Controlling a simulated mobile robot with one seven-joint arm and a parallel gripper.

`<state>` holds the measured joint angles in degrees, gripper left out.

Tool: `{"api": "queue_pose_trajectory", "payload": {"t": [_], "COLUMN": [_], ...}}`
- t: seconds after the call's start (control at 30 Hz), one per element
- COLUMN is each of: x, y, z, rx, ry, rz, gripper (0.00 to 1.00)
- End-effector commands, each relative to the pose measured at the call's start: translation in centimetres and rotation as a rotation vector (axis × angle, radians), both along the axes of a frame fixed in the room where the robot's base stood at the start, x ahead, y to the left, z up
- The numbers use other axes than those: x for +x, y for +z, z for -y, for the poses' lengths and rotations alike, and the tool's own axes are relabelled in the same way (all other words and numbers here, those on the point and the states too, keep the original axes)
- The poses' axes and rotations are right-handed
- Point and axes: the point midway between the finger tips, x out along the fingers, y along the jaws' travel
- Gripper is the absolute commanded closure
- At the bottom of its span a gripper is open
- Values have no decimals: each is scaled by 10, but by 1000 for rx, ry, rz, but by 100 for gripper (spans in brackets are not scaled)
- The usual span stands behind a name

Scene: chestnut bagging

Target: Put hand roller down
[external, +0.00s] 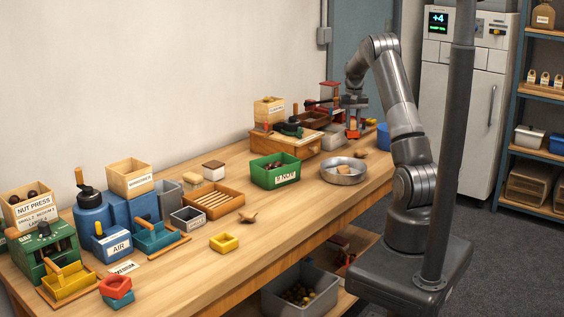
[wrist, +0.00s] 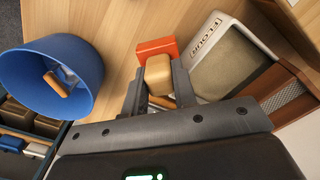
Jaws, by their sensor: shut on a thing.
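My gripper (external: 354,102) is over the far end of the workbench, pointing down. In the wrist view its fingers (wrist: 158,85) are closed on a tan, wooden-looking block, which I take to be the handle of the hand roller (wrist: 158,72). An orange-red part (wrist: 157,48) shows just beyond the block. In the external view an orange-red piece (external: 353,132) shows below the gripper, close to the bench top. I cannot tell whether it touches the bench. The fingers hide part of the held thing.
A blue bucket (wrist: 88,85) with a wooden-handled item inside stands to the left in the wrist view. A pale labelled tray (wrist: 198,72) is close on the right. A metal bowl (external: 329,173) and a green crate (external: 275,181) sit nearer on the workbench (external: 292,225).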

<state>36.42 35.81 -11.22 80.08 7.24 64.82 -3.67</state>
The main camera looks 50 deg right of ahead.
Motion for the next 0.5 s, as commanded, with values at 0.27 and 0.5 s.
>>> {"api": "queue_pose_trajectory", "payload": {"t": [0.27, 0.5], "x": [2, 3], "y": [-26, -41], "z": [-1, -1], "rx": [1, -1], "ry": [-1, 0], "rz": [-1, 1], "gripper": [100, 100]}}
